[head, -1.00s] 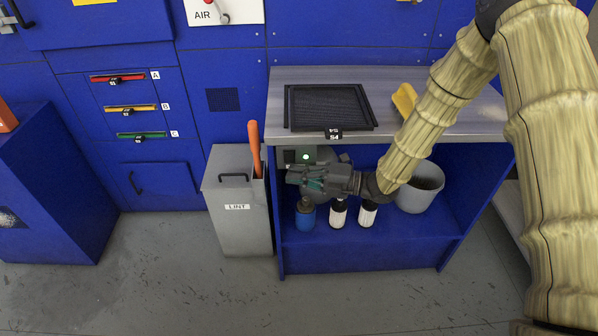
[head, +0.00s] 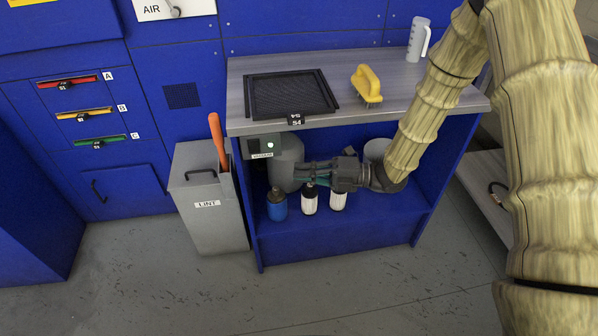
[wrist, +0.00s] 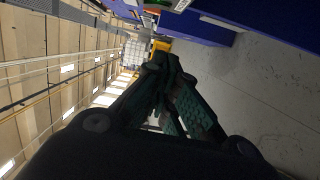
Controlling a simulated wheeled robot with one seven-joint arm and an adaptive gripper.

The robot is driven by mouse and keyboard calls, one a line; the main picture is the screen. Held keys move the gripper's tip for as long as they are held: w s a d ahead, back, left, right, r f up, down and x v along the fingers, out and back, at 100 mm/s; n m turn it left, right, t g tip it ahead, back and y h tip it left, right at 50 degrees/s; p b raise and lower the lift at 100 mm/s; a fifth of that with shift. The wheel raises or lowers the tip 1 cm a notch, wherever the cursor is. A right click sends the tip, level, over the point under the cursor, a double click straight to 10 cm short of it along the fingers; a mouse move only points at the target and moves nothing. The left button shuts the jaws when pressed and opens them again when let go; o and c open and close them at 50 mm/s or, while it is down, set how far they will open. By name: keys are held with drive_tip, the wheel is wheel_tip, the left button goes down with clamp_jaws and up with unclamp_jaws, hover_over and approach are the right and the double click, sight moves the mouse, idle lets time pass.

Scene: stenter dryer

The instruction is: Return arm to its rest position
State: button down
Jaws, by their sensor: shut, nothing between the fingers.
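My gripper (head: 304,174) is dark grey with greenish finger pads and points left in the head view. It is in front of the open shelf under the grey bench top (head: 410,92). Its fingers are closed together with nothing between them, and they also show in the wrist view (wrist: 165,80). My arm, in a tan sleeve, comes down from the upper right. The gripper covers part of a grey round vessel (head: 287,158) and is just above the bottles in the picture.
A blue bottle (head: 277,205), a black-and-white bottle (head: 310,200) and another white-labelled bottle (head: 338,200) stand on the shelf. A black mesh tray (head: 290,95), yellow brush (head: 367,84) and clear jug (head: 417,40) sit on top. The LINT bin (head: 205,215) stands left; floor in front is clear.

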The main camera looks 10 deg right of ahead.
idle(0.4)
drive_tip(key=s+d+f+m+t+h+p, duration=0.25)
drive_tip(key=s+f+m+h, duration=0.25)
drive_tip(key=f+m, duration=0.4)
drive_tip(key=s+d+f+m+t+h+p, duration=0.1)
drive_tip(key=s+d+f+m+h+p, duration=0.1)
drive_tip(key=s+f+m+h+p, duration=0.65)
drive_tip(key=s+d+f+m+g+h, duration=0.1)
drive_tip(key=s+d+m+g+h, duration=0.1)
drive_tip(key=s+d+m, duration=0.3)
drive_tip(key=s+d+f+m+g+h, duration=0.2)
drive_tip(key=s+d+m+g, duration=0.2)
drive_tip(key=s+m, duration=0.7)
drive_tip(key=s+d, duration=0.1)
drive_tip(key=s, duration=0.4)
drive_tip(key=shift+s+d+f, duration=0.15)
drive_tip(key=shift+s+d, duration=0.1)
drive_tip(key=shift+d, duration=0.05)
